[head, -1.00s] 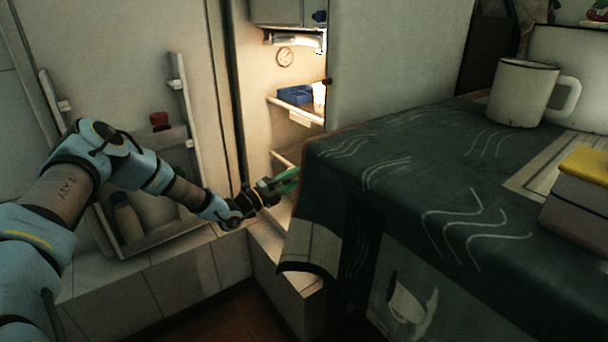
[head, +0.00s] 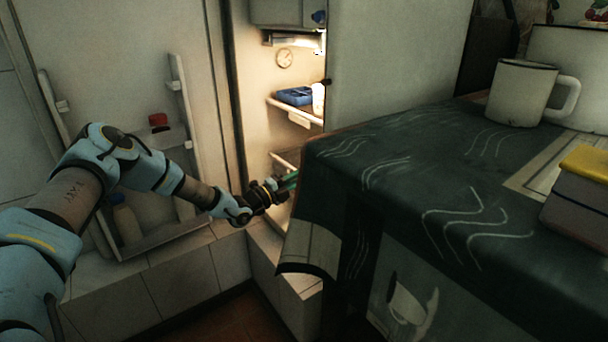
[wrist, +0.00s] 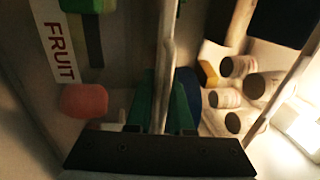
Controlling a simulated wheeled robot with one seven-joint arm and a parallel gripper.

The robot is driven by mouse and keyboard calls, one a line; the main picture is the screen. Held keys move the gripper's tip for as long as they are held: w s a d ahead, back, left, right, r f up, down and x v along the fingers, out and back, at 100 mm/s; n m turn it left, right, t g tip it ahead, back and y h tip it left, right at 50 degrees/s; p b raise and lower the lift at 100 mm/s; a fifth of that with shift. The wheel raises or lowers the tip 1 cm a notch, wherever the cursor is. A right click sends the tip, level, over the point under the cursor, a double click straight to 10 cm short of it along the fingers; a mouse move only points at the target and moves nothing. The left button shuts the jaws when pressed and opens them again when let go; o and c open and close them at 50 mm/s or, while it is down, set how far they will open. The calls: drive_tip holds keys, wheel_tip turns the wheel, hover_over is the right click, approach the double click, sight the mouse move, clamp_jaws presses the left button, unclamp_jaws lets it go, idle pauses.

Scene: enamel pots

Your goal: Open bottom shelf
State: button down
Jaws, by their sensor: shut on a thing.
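The lit fridge compartment (head: 285,62) stands open behind the dark-clothed table. Its bottom shelf (head: 284,160) shows as a pale edge low inside, partly hidden by the table corner. My gripper (head: 289,182), with green fingers, reaches in at that shelf's height. In the wrist view, the green fingers (wrist: 165,105) are shut on a pale bar (wrist: 168,58), which runs up between them and looks like the shelf's front edge. The head view does not show the contact clearly.
A shelf above holds a blue box (head: 295,96). The wrist view shows several jars (wrist: 228,98) on the right and a FRUIT label (wrist: 60,52) on the left. The table (head: 400,170) with a white mug (head: 522,93) crowds the opening's right side.

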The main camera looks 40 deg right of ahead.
drive_tip(key=shift+w+d+r, duration=0.1)
drive_tip(key=shift+r, duration=0.45)
idle(0.7)
drive_tip(key=shift+w+a+r, duration=0.1)
drive_tip(key=shift+a, duration=0.45)
drive_tip(key=w+a+p, duration=0.1)
drive_tip(key=a+p, duration=0.1)
drive_tip(key=a, duration=1.5)
drive_tip(key=shift+a, duration=0.4)
drive_tip(key=c, duration=1)
unclamp_jaws()
drive_tip(key=shift+a, duration=0.1)
drive_tip(key=shift+f, duration=0.25)
drive_tip(key=shift+s+f, duration=0.1)
drive_tip(key=shift+a, duration=0.1)
